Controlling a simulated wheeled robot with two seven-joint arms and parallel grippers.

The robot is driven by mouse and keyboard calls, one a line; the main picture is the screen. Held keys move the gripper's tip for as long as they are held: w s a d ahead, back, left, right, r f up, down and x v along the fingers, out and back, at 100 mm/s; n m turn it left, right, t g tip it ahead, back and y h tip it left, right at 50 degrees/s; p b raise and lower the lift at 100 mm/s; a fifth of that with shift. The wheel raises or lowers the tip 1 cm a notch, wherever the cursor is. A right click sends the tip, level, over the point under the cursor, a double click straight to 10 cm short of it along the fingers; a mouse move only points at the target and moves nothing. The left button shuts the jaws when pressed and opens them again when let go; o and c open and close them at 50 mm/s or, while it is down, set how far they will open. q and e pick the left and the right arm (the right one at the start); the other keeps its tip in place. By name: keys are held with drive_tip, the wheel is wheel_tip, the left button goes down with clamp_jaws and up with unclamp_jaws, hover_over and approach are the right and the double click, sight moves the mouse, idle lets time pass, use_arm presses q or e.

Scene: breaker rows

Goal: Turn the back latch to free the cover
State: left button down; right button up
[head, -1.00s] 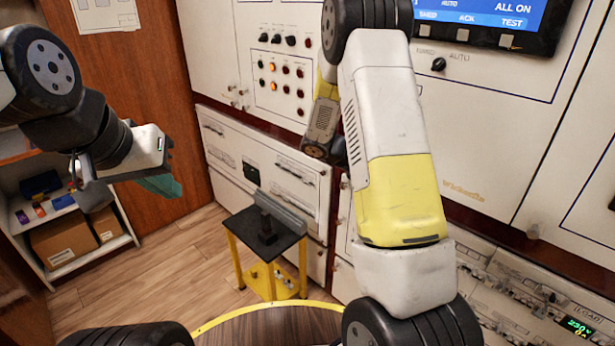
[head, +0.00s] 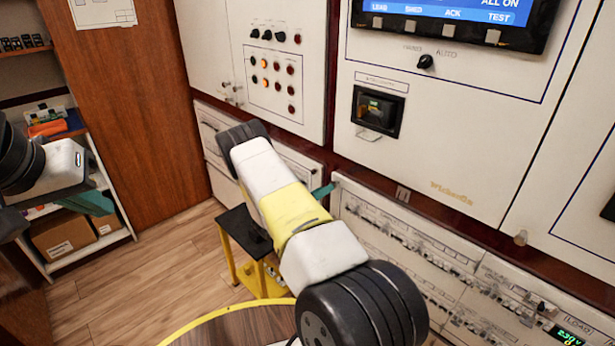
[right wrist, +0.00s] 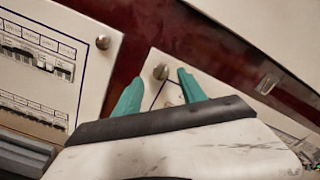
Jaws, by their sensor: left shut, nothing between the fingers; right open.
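My right gripper (right wrist: 161,76) is open in the right wrist view. Its two teal fingers point at a small round metal latch knob (right wrist: 161,72) on a pale panel corner, which shows between the fingertips. I cannot tell whether they touch it. A second round knob (right wrist: 102,42) sits on the breaker cover (right wrist: 88,75) to the left. In the head view a teal finger of the right gripper (head: 322,190) shows beside my forearm, near the upper left corner of the breaker panel (head: 385,225). My left gripper (head: 95,202) is shut and empty at the left.
A small black-topped stand with a yellow frame (head: 232,222) stands on the floor, partly behind my right arm. A shelf with cardboard boxes (head: 62,235) is at the left. Wooden floor (head: 140,255) is clear between.

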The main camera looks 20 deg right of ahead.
drive_tip(key=shift+x, duration=2.1)
clamp_jaws()
